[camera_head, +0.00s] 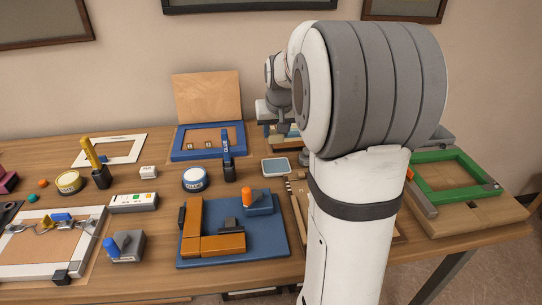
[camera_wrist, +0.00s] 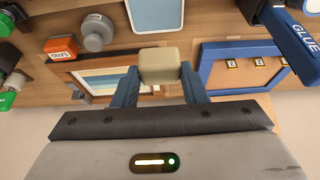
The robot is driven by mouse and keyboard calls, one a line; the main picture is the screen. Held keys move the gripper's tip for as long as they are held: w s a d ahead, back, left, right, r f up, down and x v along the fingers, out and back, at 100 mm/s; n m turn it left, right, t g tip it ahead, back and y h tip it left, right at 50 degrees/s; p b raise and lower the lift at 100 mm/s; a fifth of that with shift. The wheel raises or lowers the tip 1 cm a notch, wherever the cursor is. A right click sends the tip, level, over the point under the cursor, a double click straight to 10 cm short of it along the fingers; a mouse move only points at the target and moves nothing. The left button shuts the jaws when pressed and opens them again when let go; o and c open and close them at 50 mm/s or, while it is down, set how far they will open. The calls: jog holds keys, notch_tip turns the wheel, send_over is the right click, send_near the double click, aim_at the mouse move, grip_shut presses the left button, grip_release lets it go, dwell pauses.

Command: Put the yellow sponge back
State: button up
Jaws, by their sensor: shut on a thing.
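The yellow sponge (camera_wrist: 159,66) is a small pale yellowish block in the wrist view. My gripper (camera_wrist: 158,82) is shut on it, with one blue-grey finger on each side. In the head view my gripper (camera_head: 274,108) is near the wall at the back of the table, partly covered by my arm. The sponge cannot be made out there. In the wrist view the sponge appears between a frame with a striped picture (camera_wrist: 110,80) and a blue tray (camera_wrist: 205,77). I cannot tell whether it touches anything below.
The blue tray (camera_head: 210,155) with small tiles has a wooden board (camera_head: 207,97) standing behind it. A blue glue bottle (camera_head: 227,160) and a white-blue pad (camera_head: 275,167) stand nearer. In the wrist view an orange sanding block (camera_wrist: 62,48) and a grey knob (camera_wrist: 95,33) lie at left.

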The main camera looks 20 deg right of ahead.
aim_at(278, 140)
notch_tip(278, 140, down, 5)
jog(key=shift+d+f, duration=0.15)
jog(key=shift+f, duration=0.05)
jog(key=shift+s+f, duration=0.15)
jog(key=shift+f, duration=1.7)
jog(key=shift+f, duration=0.2)
jog(key=o, duration=1)
jog(key=shift+r, duration=0.1)
jog(key=shift+o, duration=0.2)
jog(key=shift+s+r, duration=0.1)
jog(key=shift+r, duration=0.4)
jog(key=v, duration=1.1)
jog(key=shift+s+r, duration=0.1)
jog(key=shift+r, duration=0.05)
